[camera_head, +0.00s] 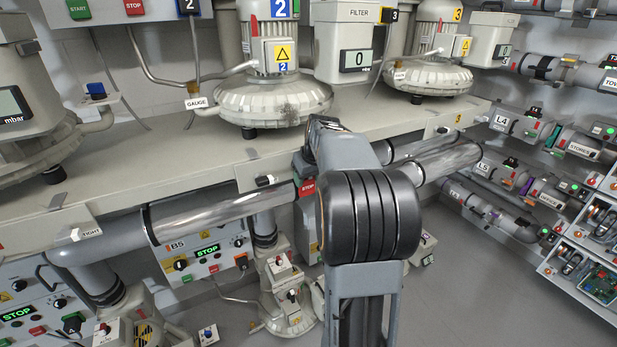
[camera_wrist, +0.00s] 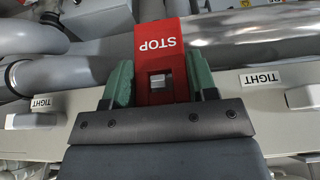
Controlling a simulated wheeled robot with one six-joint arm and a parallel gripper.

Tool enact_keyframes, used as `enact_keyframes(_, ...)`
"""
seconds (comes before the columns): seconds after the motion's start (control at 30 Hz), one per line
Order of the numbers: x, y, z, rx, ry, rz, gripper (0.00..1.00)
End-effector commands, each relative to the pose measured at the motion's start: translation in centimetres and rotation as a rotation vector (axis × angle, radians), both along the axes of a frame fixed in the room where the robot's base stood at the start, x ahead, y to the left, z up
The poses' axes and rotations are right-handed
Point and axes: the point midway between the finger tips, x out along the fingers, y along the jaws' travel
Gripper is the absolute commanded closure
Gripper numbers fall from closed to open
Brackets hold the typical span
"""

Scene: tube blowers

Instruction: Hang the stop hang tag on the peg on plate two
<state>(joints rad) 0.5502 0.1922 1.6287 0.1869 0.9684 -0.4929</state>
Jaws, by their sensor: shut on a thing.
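The red stop hang tag (camera_wrist: 160,45) has white STOP lettering, upside down in the wrist view. It also shows in the head view (camera_head: 307,187), at the front edge of the bench below blower 2. My gripper (camera_wrist: 160,85) is shut on the tag, with a green finger on each side. A small grey metallic piece (camera_wrist: 157,81) shows in the tag's opening. I cannot tell whether it is the peg or whether it passes through the tag. A pale plate (camera_head: 250,178) with a small fitting lies left of the tag. My arm hides much of this area.
A grey pipe (camera_head: 215,212) runs along the bench front, left of the tag. Blower 2 (camera_head: 262,100) stands on the bench behind. In the wrist view, TIGHT labels (camera_wrist: 261,78) sit on both sides of my gripper. The floor (camera_head: 470,280) at right is clear.

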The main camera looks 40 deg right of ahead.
Motion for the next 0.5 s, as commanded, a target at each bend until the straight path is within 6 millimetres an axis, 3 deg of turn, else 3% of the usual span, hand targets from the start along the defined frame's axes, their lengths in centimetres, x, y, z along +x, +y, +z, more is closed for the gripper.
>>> enact_keyframes(0.07, 0.05, 0.0, 0.0, 0.0, -0.002, 0.0, 0.73)
enact_keyframes(0.1, 0.05, 0.0, 0.0, 0.0, -0.002, 0.0, 0.45)
enact_keyframes(0.37, 0.06, 0.0, 0.01, 0.0, -0.002, 0.0, 0.2)
enact_keyframes(0.5, 0.06, 0.01, 0.01, 0.0, -0.002, 0.0, 0.18)
